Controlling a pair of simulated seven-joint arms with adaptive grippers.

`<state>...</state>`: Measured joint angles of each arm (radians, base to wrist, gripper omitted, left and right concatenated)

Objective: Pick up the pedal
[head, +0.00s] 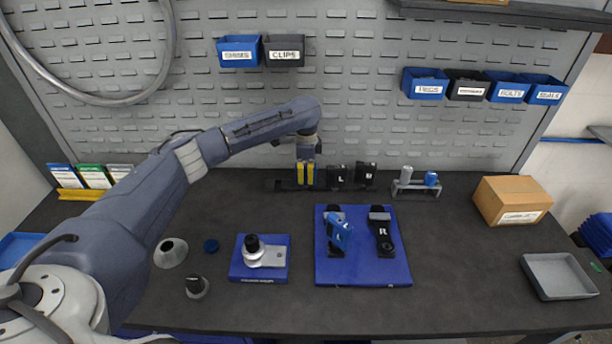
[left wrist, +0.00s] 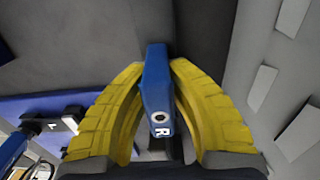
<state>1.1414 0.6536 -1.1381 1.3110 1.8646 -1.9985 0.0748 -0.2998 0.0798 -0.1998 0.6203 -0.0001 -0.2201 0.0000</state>
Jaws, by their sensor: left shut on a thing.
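My left gripper (head: 306,185) hangs over the dark rack (head: 284,185) at the back of the bench, with its yellow fingers pointing down. In the left wrist view the fingers (left wrist: 157,80) are closed on both sides of a blue pedal (left wrist: 157,95) marked R. The pedal's lower part is hidden, and I cannot tell whether it still touches the rack. In the head view the fingers hide the pedal. Another blue pedal (head: 340,232) lies on the left crank on the blue mat (head: 362,274). A black crank (head: 382,230) marked R lies beside it. My right gripper is not in view.
Black blocks (head: 338,177) marked with letters stand on the rack just right of the gripper. A small grey stand (head: 415,190), a cardboard box (head: 512,200) and a grey tray (head: 558,276) are to the right. A blue fixture (head: 259,271) sits left of the mat. The perforated wall is close behind.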

